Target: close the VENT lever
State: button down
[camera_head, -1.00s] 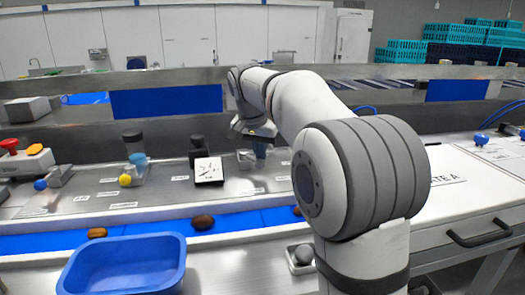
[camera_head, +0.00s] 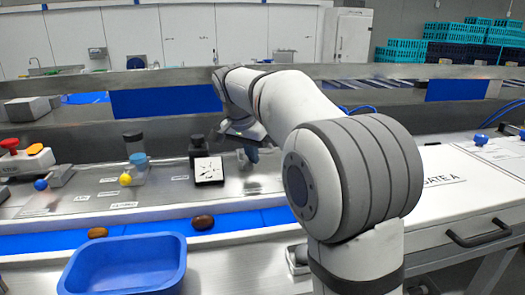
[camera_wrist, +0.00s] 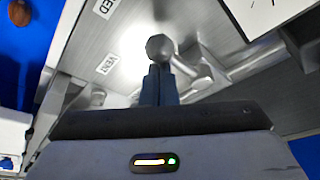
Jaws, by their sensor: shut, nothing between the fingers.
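My gripper (camera_wrist: 160,85) is shut and empty in the wrist view, its blue-grey fingers together. A grey lever with a rounded knob (camera_wrist: 160,48) stands just beyond the fingertips, overlapping them in the picture; I cannot tell if they touch. A label reading VENT (camera_wrist: 108,63) lies on the steel panel to the left of this lever. In the head view my gripper (camera_head: 251,156) is low over the steel panel, right of the black-framed dial. The VENT lever cannot be made out there beside the gripper.
A dial box (camera_head: 208,169) stands close left of my gripper. Yellow (camera_head: 125,180) and blue (camera_head: 41,184) knobs and a red button (camera_head: 10,144) are farther left. A blue tray (camera_head: 120,268) sits in front. Dates (camera_head: 203,222) lie on the blue belt (camera_head: 245,219).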

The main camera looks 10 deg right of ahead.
dwell(0.5)
jog(key=shift+w+d+r, duration=0.2)
jog(key=shift+d, duration=0.1)
jog(key=shift+w+d+r+p, duration=0.2)
jog(key=shift+w+d+p, duration=0.2)
jog(key=shift+d+p, duration=0.2)
jog(key=shift+w+d+r+p, duration=0.2)
jog(key=shift+w+d+p, duration=0.25)
jog(key=shift+d, duration=0.2)
jog(key=v, duration=0.9)
jog(key=shift+w+a+r+b, duration=0.2)
jog(key=shift+w+a+b, duration=0.05)
jog(key=shift+a+b, duration=0.1)
